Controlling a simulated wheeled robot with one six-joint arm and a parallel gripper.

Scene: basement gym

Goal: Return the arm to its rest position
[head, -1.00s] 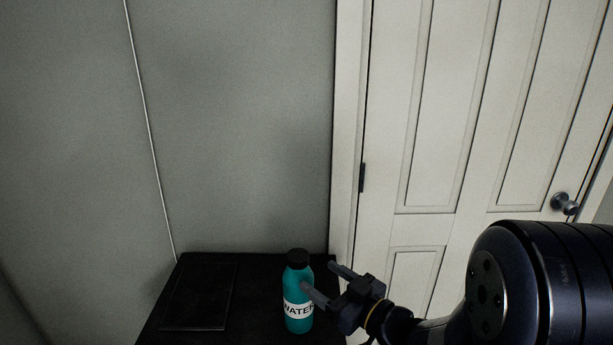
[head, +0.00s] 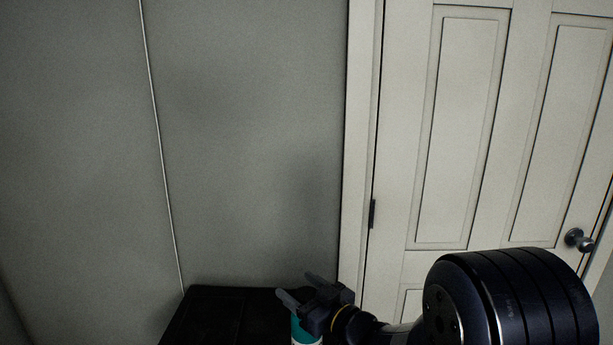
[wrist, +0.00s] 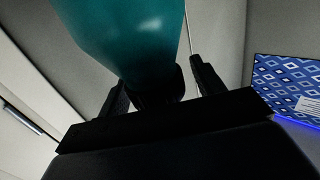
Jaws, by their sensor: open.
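My gripper (head: 300,288) is open above the dark table, with its two fingers apart and pointing left. The teal water bottle (head: 303,332) stands below it at the bottom edge of the head view. The gripper hides its black cap, and most of the bottle is out of frame. In the wrist view the teal bottle (wrist: 125,35) fills the upper middle, with its black cap near the space between the open fingers (wrist: 158,76). I cannot tell whether the fingers touch it.
The dark table top (head: 225,310) stands against a grey wall (head: 240,150). A pale panelled door (head: 470,130) with a round knob (head: 579,240) is to the right. A blue and white patterned box (wrist: 285,80) shows at the right of the wrist view.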

